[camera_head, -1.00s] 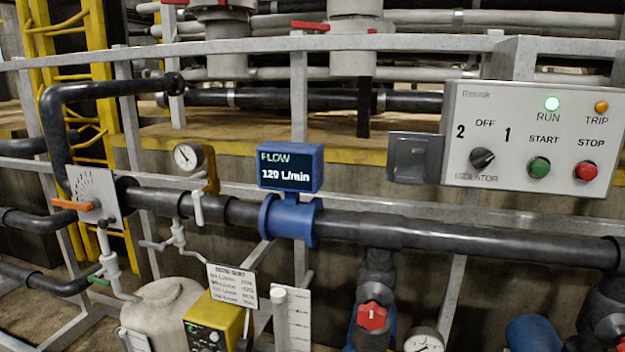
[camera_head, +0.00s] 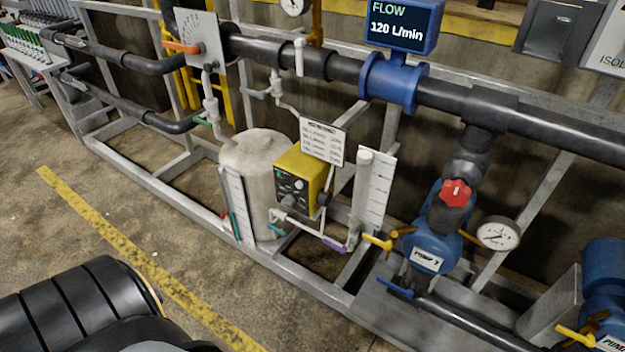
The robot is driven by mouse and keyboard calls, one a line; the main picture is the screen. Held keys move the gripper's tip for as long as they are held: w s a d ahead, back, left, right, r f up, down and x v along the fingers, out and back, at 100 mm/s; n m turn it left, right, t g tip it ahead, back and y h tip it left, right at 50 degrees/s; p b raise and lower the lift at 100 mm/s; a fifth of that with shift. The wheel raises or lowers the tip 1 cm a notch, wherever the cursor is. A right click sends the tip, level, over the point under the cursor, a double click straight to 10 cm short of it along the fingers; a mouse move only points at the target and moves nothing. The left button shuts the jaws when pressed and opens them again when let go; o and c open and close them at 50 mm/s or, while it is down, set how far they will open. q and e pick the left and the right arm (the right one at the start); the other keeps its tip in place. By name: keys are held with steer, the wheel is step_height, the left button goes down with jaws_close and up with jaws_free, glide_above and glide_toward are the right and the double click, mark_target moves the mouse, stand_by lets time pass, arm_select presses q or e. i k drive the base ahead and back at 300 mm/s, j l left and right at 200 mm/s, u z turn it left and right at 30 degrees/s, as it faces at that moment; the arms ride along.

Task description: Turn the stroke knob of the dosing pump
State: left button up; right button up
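The dosing pump (camera_head: 304,172) is a yellow box with a dark front panel, in the middle of the head view, in front of a pale tank (camera_head: 258,150). A white card with printed lines (camera_head: 323,142) stands just above the pump. Neither of my grippers shows in the view.
A blue flow meter (camera_head: 403,24) reads 120 L/min. A blue pump with a red knob (camera_head: 455,192) and a gauge (camera_head: 498,234) stand to the right. A metal frame rail (camera_head: 200,210) runs in front. The floor with a yellow line (camera_head: 130,240) is clear at left.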

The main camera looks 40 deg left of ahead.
mark_target(290, 201)
steer(key=u, duration=1.4)
